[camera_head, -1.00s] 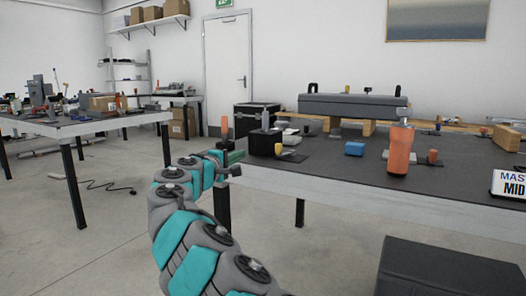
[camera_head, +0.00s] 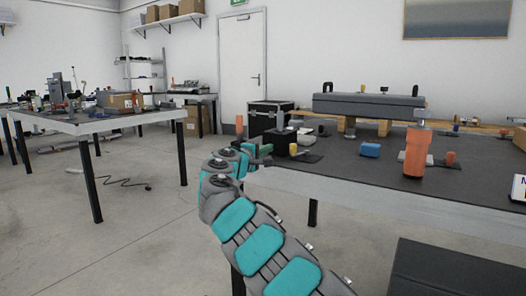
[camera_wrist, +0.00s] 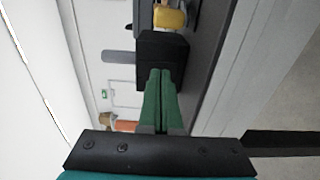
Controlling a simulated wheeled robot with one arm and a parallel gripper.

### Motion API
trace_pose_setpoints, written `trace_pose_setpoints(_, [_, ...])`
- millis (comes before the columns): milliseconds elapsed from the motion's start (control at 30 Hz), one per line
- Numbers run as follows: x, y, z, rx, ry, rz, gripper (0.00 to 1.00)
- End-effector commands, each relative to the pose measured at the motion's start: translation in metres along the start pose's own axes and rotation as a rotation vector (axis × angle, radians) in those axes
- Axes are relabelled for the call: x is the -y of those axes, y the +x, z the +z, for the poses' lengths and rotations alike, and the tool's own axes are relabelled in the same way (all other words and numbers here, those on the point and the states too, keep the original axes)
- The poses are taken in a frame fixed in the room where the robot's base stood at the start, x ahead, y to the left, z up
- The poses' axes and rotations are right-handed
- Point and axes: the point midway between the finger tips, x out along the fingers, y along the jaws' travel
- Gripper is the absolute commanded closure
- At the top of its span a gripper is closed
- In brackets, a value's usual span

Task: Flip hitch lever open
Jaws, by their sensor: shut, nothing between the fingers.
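No part is clearly marked as the hitch lever. A black block (camera_head: 279,142) stands near the left end of the dark-topped workbench, with an upright grey cylinder (camera_head: 281,119) on it and a small yellow piece (camera_head: 293,149) beside it. My gripper (camera_head: 268,149) is at the bench's left edge, just left of the block. In the wrist view, my green fingers (camera_wrist: 160,72) are together and empty, their tips overlapping the black block (camera_wrist: 165,52). I cannot tell whether they touch it. The grey cylinder (camera_wrist: 118,57) sticks out to the block's left, and the yellow piece (camera_wrist: 170,17) lies beyond.
An orange cylinder (camera_head: 417,152) and a blue block (camera_head: 370,150) stand on the workbench (camera_head: 345,175). A long grey case (camera_head: 368,104) is at the back. A second cluttered table (camera_head: 85,128) stands left, with open floor between.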

Motion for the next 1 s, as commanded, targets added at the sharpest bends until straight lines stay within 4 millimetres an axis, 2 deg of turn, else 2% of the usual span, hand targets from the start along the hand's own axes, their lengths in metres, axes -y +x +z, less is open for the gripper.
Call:
trace_pose_setpoints(333, [0.0,0.02,-0.001,-0.003,0.002,0.0,1.0])
trace_pose_setpoints(1000, [0.0,0.028,0.036,0.001,-0.003,0.002,1.0])
